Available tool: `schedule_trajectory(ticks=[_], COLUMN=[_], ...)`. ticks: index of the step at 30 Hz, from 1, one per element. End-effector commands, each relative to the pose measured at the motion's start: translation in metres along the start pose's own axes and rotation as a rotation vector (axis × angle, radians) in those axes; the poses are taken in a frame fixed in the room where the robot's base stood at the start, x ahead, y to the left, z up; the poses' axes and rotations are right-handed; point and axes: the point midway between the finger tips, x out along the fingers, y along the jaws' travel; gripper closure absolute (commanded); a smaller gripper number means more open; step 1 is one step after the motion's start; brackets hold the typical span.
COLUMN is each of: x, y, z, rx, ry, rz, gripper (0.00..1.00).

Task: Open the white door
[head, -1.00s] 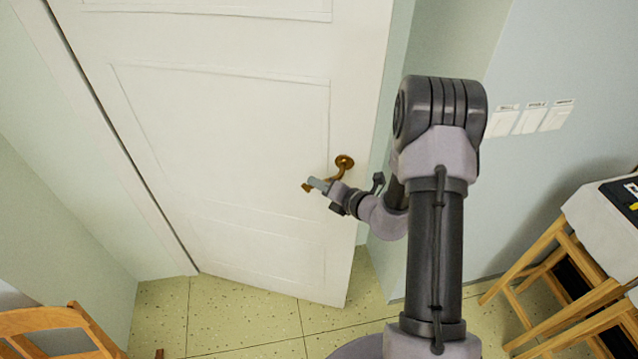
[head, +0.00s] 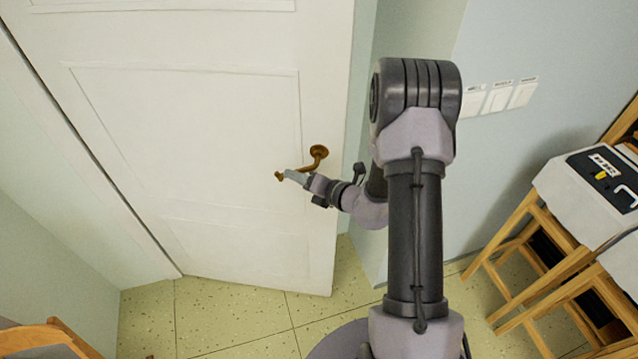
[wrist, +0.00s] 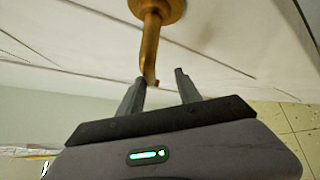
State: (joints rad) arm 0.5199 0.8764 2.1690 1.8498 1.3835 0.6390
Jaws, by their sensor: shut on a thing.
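The white door (head: 190,120) fills the left and middle of the head view. It stands ajar, with its free edge at the right out from the wall behind. Its brass lever handle (head: 318,154) is near that edge and slants down to the left. My gripper (head: 292,175) is at the lever's outer end, shut on it. In the wrist view, the handle (wrist: 150,45) comes down from its round plate and its tip lies between the two fingers of my gripper (wrist: 158,84), closer to the left finger. The exact contact is hard to see there.
A wooden chair (head: 50,338) is at the lower left. White switches (head: 498,97) are on the right wall. Speckled tile floor (head: 240,310) is clear before the door.

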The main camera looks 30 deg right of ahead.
Motion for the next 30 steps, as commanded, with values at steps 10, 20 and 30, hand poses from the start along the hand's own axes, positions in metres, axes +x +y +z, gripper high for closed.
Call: schedule_trajectory(ticks=[10,20,30], x=[-0.096,-0.157,-0.158], y=[0.001,0.001,0.003], z=[0.004,0.001,0.0], rx=[0.005,0.002,-0.018], ry=[-0.008,-0.004,0.006], rz=[-0.005,-0.001,0.006], gripper=[0.64,0.64,0.78])
